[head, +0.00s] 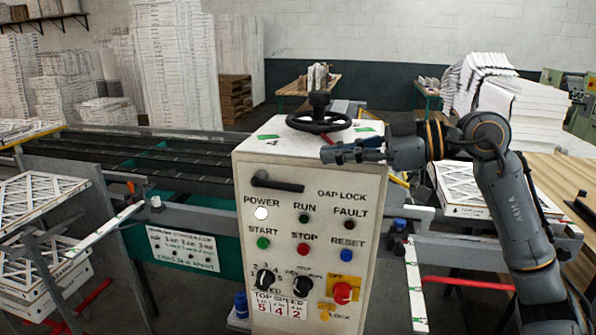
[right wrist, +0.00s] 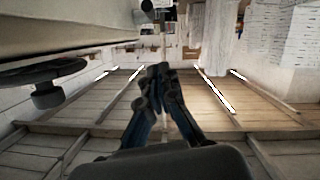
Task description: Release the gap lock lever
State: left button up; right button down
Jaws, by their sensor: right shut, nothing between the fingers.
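The gap lock lever (head: 278,184) is a black handle on the upper left of the cream control panel (head: 310,215). It lies nearly level beside the words GAP LOCK, its round pivot at the left end. My right gripper (head: 326,155) comes in from the right in the head view, in front of the panel's upper right edge. It is above and to the right of the lever, apart from it. In the right wrist view its fingers (right wrist: 158,72) are together with nothing between them. My left gripper is not in view.
A black handwheel (head: 319,122) stands on top of the panel box, close to my right gripper. A red emergency button (head: 342,293) is at the lower right of the panel. Stacked filters (head: 462,188) lie at the right, and a conveyor (head: 150,150) runs behind at the left.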

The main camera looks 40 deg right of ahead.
jog(key=p, duration=0.3)
send_over(299, 187)
jog(key=s, duration=0.1)
jog(key=f, duration=0.3)
jog(key=w+f+p, duration=0.1)
jog(key=shift+a+f, duration=0.15)
jog(key=shift+f, duration=0.25)
jog(key=shift+d+f, duration=0.2)
jog(key=shift+f, duration=0.2)
jog(key=shift+f, duration=0.1)
